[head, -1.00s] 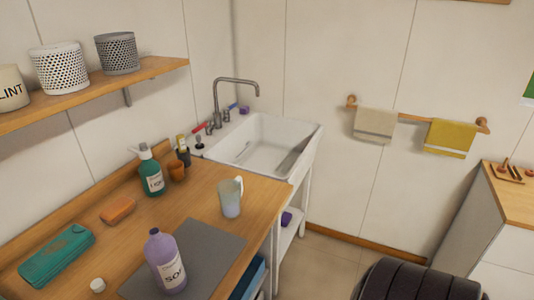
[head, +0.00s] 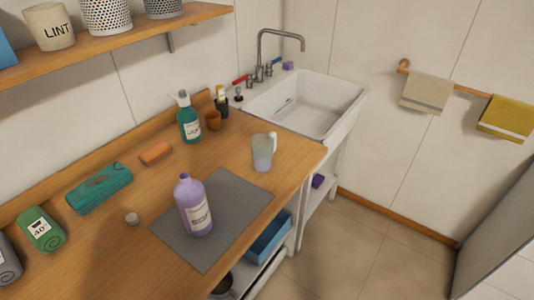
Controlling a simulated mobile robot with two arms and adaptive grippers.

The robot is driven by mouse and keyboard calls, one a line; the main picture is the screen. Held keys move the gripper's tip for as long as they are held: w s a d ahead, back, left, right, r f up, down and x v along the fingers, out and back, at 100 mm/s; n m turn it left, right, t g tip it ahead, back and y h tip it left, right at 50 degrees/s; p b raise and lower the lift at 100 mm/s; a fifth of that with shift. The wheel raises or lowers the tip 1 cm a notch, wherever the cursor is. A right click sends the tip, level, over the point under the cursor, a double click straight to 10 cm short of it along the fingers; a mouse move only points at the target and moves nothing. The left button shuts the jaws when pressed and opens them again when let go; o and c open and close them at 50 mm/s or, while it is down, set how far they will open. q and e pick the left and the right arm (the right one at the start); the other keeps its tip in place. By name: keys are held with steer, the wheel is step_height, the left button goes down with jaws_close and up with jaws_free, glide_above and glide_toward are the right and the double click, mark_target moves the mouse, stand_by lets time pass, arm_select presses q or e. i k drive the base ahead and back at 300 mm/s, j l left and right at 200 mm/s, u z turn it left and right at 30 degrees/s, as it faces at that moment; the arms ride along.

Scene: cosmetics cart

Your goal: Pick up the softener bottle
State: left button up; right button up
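The softener bottle appears to be the purple bottle (head: 195,207) with a pale label, seen in the head view. It stands upright on a grey mat (head: 225,240) on the wooden counter (head: 150,245). Neither of my grippers is in view, and nothing touches the bottle.
A clear jug (head: 262,152) stands right of the mat's far end. A white sink (head: 340,110) lies beyond the counter.

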mark_target(189, 195)
steer(key=l+u, duration=0.7)
steer(key=k+l+u, duration=0.1)
steer(key=u, duration=0.3)
